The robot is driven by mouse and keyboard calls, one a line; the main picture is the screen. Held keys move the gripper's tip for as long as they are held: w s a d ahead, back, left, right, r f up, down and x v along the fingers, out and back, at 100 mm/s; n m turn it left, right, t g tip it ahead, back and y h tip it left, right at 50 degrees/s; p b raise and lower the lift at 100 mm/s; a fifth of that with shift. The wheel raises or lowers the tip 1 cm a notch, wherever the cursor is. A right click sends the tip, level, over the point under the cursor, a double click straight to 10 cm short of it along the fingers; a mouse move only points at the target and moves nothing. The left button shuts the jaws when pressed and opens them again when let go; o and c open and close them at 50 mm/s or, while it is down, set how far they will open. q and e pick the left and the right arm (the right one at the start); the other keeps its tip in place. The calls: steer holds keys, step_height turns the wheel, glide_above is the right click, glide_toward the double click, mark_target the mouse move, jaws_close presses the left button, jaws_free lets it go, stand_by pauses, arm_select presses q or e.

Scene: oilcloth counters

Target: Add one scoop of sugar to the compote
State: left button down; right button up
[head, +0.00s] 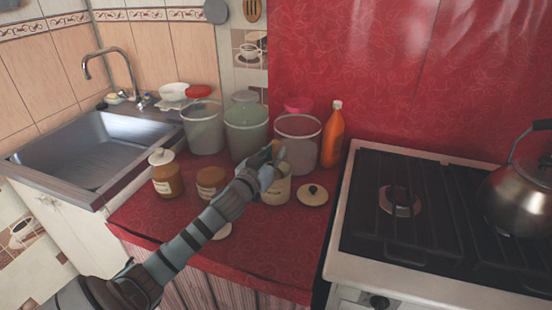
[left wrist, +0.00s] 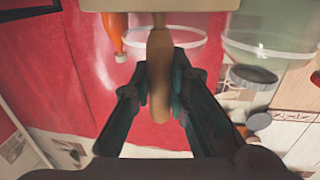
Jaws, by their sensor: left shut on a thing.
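My left gripper (head: 268,172) is above the open cream canister (head: 277,192) on the red counter. In the left wrist view my gripper (left wrist: 158,95) is shut on a wooden handle (left wrist: 158,52), probably the scoop's. The handle runs to the cream canister (left wrist: 150,5) at the top of that view; the scoop's bowl is hidden. A round lid with a dark knob (head: 313,194) lies right of the canister. Behind stand large glass jars: a greenish one (head: 246,130), an open clear one (head: 297,150) and a grey one (head: 203,130). I cannot tell which holds compote.
Two small amber jars (head: 167,182) (head: 210,182) stand left of the canister. An orange bottle (head: 332,138) stands right of the clear jar. The stove (head: 430,215) with a kettle (head: 522,200) is at right, the sink (head: 95,150) at left. The front right of the counter is clear.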

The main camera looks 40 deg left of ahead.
arm_select(q)
step_height(320, 180, up, 10)
steer(key=p, duration=1)
steer(key=shift+r, duration=0.15)
